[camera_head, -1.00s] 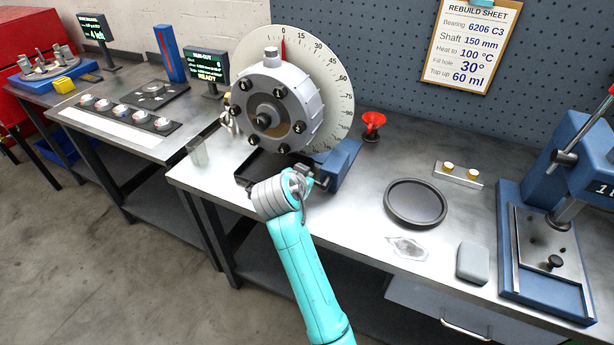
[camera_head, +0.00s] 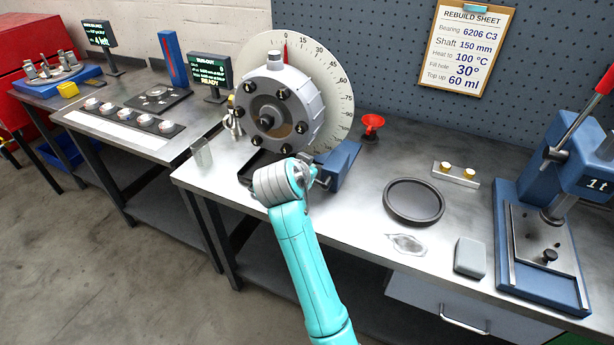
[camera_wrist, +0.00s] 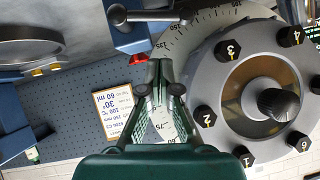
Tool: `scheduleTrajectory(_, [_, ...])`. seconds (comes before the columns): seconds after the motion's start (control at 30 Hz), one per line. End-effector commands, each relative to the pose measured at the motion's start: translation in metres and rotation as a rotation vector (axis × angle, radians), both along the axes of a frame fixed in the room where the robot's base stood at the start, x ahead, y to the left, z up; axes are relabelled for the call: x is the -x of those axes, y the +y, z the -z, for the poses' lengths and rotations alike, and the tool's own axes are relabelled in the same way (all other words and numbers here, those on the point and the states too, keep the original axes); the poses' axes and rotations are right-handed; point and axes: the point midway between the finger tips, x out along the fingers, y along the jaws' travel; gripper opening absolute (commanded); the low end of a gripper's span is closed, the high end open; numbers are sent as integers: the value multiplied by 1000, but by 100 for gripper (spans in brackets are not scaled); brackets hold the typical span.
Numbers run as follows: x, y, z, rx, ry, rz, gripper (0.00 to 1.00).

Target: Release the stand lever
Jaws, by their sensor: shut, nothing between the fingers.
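The stand's blue block (camera_head: 340,163) sits on the bench below the grey rotor (camera_head: 272,112). In the wrist view, the stand lever (camera_wrist: 150,15) is a dark bar with a black ball knob at its left end, beside the blue block (camera_wrist: 130,38). My gripper (camera_wrist: 160,78) is shut and empty, with its fingertips a little below the lever in that view and apart from it. The numbered rotor face (camera_wrist: 258,95) is close on the right. In the head view my wrist hides the fingertips and most of the lever.
A graduated white dial (camera_head: 336,90) stands behind the rotor. A red funnel (camera_head: 372,123), a black round tray (camera_head: 414,222) and a blue press (camera_head: 545,235) stand to the right. A small clear container (camera_head: 202,152) is at the bench's left edge.

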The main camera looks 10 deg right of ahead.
Motion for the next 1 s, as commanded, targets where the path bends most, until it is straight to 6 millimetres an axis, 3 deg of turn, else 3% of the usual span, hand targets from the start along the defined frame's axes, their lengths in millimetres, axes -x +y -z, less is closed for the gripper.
scheduleTrajectory(0.5, [59,29,-41,0,0,-1,0])
scheduleTrajectory(1.0, [65,31,-45,0,2,1,0])
